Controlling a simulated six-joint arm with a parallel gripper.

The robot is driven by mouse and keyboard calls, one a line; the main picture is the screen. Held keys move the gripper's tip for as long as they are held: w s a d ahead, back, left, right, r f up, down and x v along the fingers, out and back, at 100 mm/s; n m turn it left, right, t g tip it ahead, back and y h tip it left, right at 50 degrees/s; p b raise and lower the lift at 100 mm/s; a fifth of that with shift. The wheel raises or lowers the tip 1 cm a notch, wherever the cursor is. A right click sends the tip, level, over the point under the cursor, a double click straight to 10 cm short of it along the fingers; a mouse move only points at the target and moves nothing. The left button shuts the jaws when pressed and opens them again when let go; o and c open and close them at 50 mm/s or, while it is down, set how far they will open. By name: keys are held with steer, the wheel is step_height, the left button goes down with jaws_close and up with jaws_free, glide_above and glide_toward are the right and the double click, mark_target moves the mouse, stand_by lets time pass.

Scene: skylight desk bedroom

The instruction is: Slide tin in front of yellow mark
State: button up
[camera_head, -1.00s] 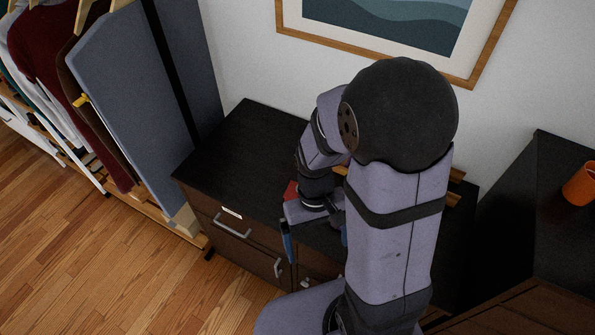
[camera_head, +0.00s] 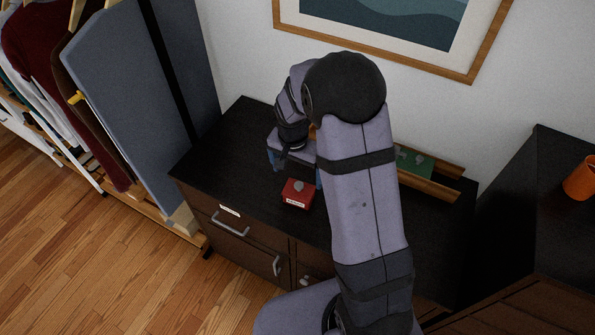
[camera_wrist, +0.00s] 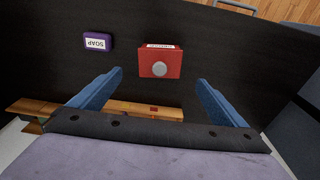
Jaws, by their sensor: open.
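A red box-shaped tin (camera_head: 297,193) with a grey round knob on top and a white label lies on the dark cabinet top near its front edge. In the wrist view the red tin (camera_wrist: 147,67) sits just beyond and between my fingertips. My gripper (camera_head: 294,169) is open and empty, behind the tin in the head view; its two blue fingers also show in the wrist view (camera_wrist: 158,77). I see no yellow mark in either view; part of the cabinet top is hidden by my arm.
A purple box labelled SOAP (camera_wrist: 98,41) lies beside the tin in the wrist view. A wooden rail (camera_head: 440,186) with a green piece (camera_head: 415,162) runs along the back, partly behind my arm. The left cabinet top (camera_head: 235,135) is clear. An orange cup (camera_head: 580,178) stands far right.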

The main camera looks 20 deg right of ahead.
mark_target(302, 183)
steer(key=shift+w+d+f+p, duration=0.15)
steer(key=shift+f+p, duration=0.5)
steer(key=shift+f, duration=1.2)
steer(key=shift+w+d+f+p, duration=0.15)
steer(key=shift+f+p, duration=0.45)
steer(key=shift+f, duration=1.2)
steer(key=c, duration=1.1)
steer(key=shift+d, duration=0.2)
steer(key=shift+w+d, duration=0.15)
steer(key=shift+d, duration=0.2)
steer(key=shift+d, duration=0.3)
